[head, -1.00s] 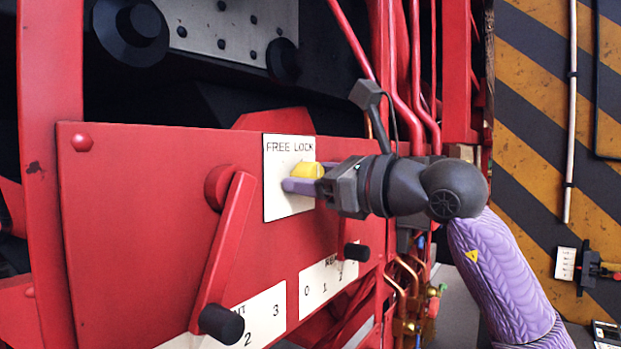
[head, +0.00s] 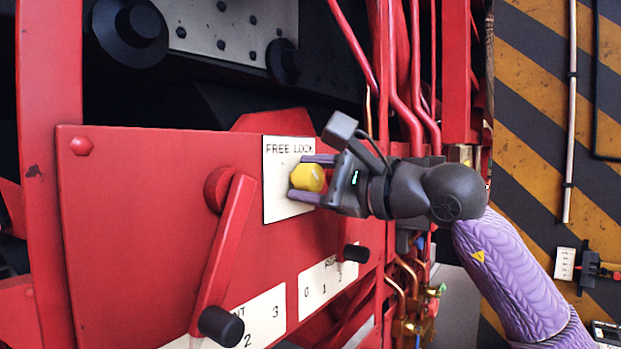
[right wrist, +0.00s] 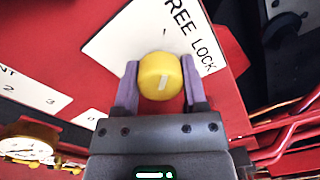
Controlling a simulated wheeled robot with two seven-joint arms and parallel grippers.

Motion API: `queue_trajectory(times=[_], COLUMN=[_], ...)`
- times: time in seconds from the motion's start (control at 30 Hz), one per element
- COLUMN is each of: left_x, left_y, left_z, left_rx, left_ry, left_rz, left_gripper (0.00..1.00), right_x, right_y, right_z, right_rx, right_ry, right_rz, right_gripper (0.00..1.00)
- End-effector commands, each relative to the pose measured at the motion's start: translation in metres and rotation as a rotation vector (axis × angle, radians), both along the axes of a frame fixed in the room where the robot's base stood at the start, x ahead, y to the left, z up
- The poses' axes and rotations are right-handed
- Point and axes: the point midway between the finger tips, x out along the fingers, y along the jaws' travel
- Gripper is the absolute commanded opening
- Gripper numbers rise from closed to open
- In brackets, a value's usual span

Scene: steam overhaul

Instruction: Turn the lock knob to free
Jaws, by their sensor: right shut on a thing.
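The yellow round lock knob (head: 308,178) sits on a white plate (head: 279,201) lettered FREE LOCK, on the red panel. My right gripper (head: 299,176) is shut on the knob, with one purple finger above it and one below in the head view. In the right wrist view the knob (right wrist: 160,74) sits between the two fingers (right wrist: 160,64). A pale mark shows on its face, almost in line with the fingers. The plate (right wrist: 118,48) partly shows there, with a small black tick beyond the knob. My left gripper is not in view.
A red lever (head: 222,255) with a black handle stands left of the plate, and another black handle (head: 356,252) is below my gripper. Numbered plates (head: 328,285) lie lower on the panel. Red pipes (head: 405,110) run behind my right wrist.

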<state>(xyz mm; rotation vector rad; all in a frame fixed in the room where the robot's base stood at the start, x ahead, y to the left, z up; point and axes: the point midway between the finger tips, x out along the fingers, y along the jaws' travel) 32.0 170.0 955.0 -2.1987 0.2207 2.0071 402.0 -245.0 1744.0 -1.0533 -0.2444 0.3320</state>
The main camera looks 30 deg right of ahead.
Motion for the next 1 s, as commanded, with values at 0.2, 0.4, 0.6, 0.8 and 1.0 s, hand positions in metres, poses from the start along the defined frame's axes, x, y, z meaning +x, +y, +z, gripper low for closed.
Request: queue_trajectory(times=[0.2, 0.4, 0.6, 0.8, 1.0], left_x=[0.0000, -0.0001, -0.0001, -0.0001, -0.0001], left_y=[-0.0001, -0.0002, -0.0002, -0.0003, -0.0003], left_z=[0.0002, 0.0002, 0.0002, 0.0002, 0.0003], left_rx=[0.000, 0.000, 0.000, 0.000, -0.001], left_ry=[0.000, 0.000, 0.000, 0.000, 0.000], left_rz=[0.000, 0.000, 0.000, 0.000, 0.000], left_gripper=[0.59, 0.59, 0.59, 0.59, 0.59], right_x=[-0.0001, -0.0001, -0.0001, 0.0000, 0.0000], right_y=[0.0001, 0.0001, 0.0000, 0.0001, 0.0001], right_z=[0.0002, 0.0000, -0.0001, -0.0002, -0.0002], right_rx=[-0.032, -0.039, -0.039, -0.038, -0.038], right_ry=[-0.014, -0.016, -0.016, -0.015, -0.015], right_rz=[0.000, 0.001, 0.000, 0.000, 0.000], right_gripper=[0.00, 0.00, 0.00, 0.90, 0.90])
